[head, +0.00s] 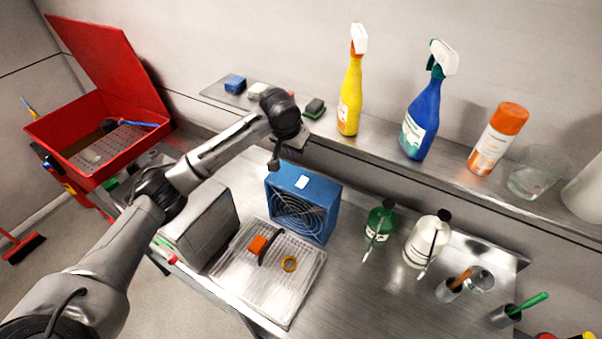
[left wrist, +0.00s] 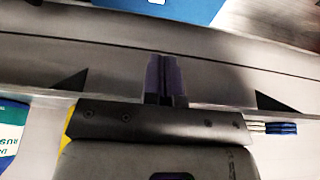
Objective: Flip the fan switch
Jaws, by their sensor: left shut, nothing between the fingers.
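The fan (head: 328,222) is a blue box with a round wire grille, standing on the steel bench. A small white switch plate (head: 302,182) is on its top face. In the left wrist view, part of the blue fan body (left wrist: 198,12) shows at the top edge, with a white patch that looks like the switch plate. My left gripper (head: 274,165) is above the fan, at its back left and apart from it. Its dark fingers (left wrist: 165,78) are shut and empty. My right gripper is in neither view.
A steel shelf (head: 395,168) runs behind the fan, with yellow (head: 349,98) and blue (head: 424,118) spray bottles on it. A tray (head: 238,284) stands in front of the fan. A grey box (head: 205,222) is to its left, a green bottle (head: 378,222) to its right.

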